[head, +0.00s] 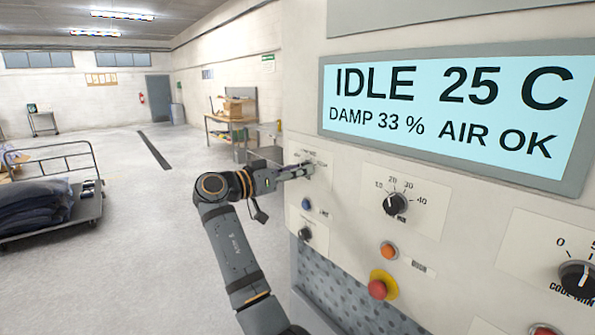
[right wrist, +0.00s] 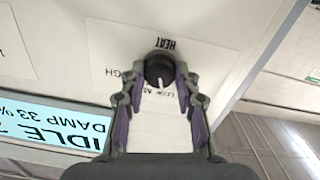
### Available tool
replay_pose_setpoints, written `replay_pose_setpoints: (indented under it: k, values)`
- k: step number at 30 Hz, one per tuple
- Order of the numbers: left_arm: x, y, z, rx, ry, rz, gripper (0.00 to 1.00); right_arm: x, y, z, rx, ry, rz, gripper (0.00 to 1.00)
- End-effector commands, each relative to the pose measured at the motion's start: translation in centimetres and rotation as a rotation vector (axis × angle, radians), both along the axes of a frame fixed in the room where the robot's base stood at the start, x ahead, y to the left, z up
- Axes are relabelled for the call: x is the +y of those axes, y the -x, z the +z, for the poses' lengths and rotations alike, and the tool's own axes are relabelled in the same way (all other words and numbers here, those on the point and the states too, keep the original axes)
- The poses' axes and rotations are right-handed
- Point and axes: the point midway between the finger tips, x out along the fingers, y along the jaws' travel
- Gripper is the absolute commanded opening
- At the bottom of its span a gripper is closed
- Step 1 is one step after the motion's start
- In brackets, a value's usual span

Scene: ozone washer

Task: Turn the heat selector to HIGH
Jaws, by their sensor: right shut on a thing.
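The heat selector (right wrist: 158,68) is a round black knob with a white pointer line, under the HEAT label in the upside-down right wrist view. Its pointer is toward the bottom of that view, by the partly hidden LOW and MED lettering; the HIGH label (right wrist: 124,72) is to the left, partly covered by a finger. My right gripper (right wrist: 160,76) is shut on the knob, one finger on each side. In the head view my right gripper (head: 298,171) reaches the panel at its upper left and hides the knob. My left gripper is out of view.
The panel carries a display (head: 450,115) reading IDLE 25 C, a timer-like dial (head: 395,204), a blue button (head: 306,204), a lower black knob (head: 305,234), an orange button (head: 389,251) and a red stop button (head: 379,287). A cart with dark bags (head: 40,205) stands left. The floor between is clear.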

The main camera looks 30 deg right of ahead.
Motion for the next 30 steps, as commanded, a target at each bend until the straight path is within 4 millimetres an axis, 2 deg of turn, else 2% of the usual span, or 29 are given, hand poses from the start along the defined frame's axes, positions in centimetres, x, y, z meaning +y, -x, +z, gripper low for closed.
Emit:
replay_pose_setpoints:
  k: [3, 11, 17, 24, 30]
  values:
    - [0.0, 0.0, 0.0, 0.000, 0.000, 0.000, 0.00, 0.0, 0.0, 0.0, 0.000, 0.000, 0.001, 0.00]
    - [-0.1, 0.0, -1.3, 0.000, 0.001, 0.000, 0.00, 0.0, 0.0, -0.3, -0.037, -0.003, 0.001, 0.00]
    - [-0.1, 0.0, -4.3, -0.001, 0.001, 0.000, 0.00, 0.0, 0.0, -0.7, -0.147, -0.011, 0.001, 0.00]
    - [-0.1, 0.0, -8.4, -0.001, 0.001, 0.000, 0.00, 0.0, 0.1, -0.7, -0.358, -0.026, 0.000, 0.00]
    - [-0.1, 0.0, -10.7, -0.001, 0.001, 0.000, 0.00, 0.0, 0.1, -0.5, -0.546, -0.042, 0.000, 0.00]
